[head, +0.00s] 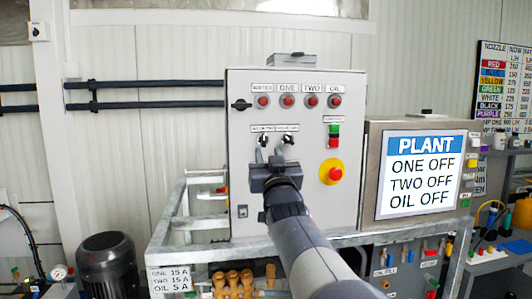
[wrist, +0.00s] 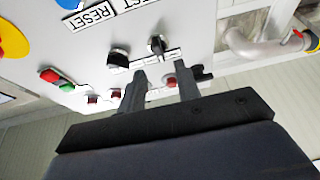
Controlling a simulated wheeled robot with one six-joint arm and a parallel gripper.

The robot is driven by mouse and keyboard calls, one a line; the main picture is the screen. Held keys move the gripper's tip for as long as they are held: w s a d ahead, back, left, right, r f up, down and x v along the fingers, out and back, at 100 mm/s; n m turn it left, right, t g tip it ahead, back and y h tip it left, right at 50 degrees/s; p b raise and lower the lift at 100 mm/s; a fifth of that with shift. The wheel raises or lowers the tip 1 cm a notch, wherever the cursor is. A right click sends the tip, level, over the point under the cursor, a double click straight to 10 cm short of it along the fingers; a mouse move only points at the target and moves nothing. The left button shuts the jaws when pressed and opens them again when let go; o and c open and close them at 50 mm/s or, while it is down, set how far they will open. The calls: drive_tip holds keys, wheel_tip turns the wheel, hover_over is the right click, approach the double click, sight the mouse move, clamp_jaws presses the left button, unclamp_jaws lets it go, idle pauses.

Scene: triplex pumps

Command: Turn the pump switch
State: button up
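Two black rotary switches sit side by side on the grey control panel (head: 350,90), under small labels I cannot read clearly. The left switch (head: 264,140) and right switch (head: 288,138) show just above my gripper (head: 275,160) in the head view. The wrist view, turned around, shows two dark switch knobs (wrist: 118,57), (wrist: 157,44) on the panel beyond the fingertips. My gripper (wrist: 163,73) is open with nothing between its fingers. I cannot tell whether a fingertip touches the panel. The screen (head: 422,175) reads PLANT, ONE OFF, TWO OFF, OIL OFF.
A green-red button pair (head: 333,135) and a red stop button on yellow (head: 331,172) sit at right. A metal frame (head: 178,225) stands below left.

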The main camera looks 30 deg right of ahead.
sight(264, 141)
drive_tip(key=b+v, duration=0.1)
drive_tip(key=v, duration=0.4)
drive_tip(key=shift+w+d+r, duration=0.1)
drive_tip(key=shift+w, duration=0.1)
drive_tip(key=p+x, duration=0.3)
drive_tip(key=x, duration=0.7)
drive_tip(key=shift+w+r, duration=0.15)
drive_tip(key=shift+w, duration=0.15)
drive_tip(key=shift+s, duration=0.1)
